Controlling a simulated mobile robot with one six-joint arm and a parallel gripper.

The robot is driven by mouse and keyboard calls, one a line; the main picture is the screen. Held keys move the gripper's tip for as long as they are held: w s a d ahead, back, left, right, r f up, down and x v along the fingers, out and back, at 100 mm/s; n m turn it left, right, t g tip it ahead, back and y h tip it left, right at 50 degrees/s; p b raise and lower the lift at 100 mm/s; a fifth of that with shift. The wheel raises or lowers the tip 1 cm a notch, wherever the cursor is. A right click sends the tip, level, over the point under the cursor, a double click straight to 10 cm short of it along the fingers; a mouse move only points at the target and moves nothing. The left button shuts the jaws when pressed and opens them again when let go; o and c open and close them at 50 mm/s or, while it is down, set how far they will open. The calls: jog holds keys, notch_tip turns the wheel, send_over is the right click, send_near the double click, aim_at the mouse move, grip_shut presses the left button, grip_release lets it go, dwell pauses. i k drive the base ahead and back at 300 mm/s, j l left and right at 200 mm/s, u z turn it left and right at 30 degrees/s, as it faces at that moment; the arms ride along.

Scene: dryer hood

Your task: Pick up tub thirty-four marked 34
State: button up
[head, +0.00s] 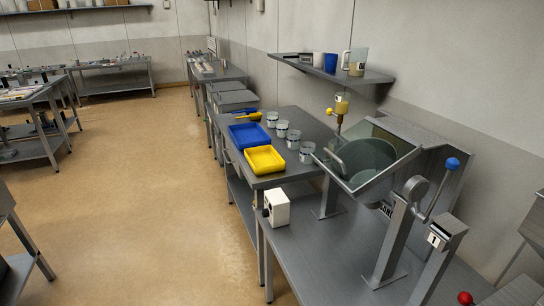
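Several small clear tubs with pale lids and dark-marked labels stand in a row along the right side of the steel bench: the farthest tub (272,119), a second tub (282,129), a third tub (293,140) and the nearest tub (307,152). Their labels are too small to read, so I cannot tell which one is marked 34. My gripper is not in view.
A blue tray (249,136) and a yellow tray (264,160) sit left of the tubs. A tilted clear hood (372,155) over a greenish drum stands close at the right. A wall shelf (330,72) holds cups and jugs. The floor (150,190) at left is clear.

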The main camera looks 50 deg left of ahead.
aim_at(307, 148)
jog(key=u, duration=1.5)
jog(key=i+j+z, duration=0.1)
jog(key=i+j, duration=0.25)
jog(key=i+j+z, duration=0.15)
jog(key=i+j, duration=0.2)
jog(key=i, duration=0.15)
jog(key=i+j+z, duration=0.1)
jog(key=i+j, duration=0.3)
jog(key=i+j+z, duration=0.1)
jog(key=i+j, duration=0.3)
jog(key=i+j+z, duration=0.15)
jog(key=i+j, duration=0.2)
jog(key=j, duration=0.15)
jog(key=i+j+z, duration=0.1)
jog(key=i+j, duration=0.25)
jog(key=j, duration=0.15)
jog(key=i+j+z, duration=0.1)
jog(key=i+j, duration=0.2)
jog(key=j, duration=0.25)
jog(key=i+j+z, duration=0.15)
jog(key=i+j, duration=0.15)
jog(key=j, duration=0.25)
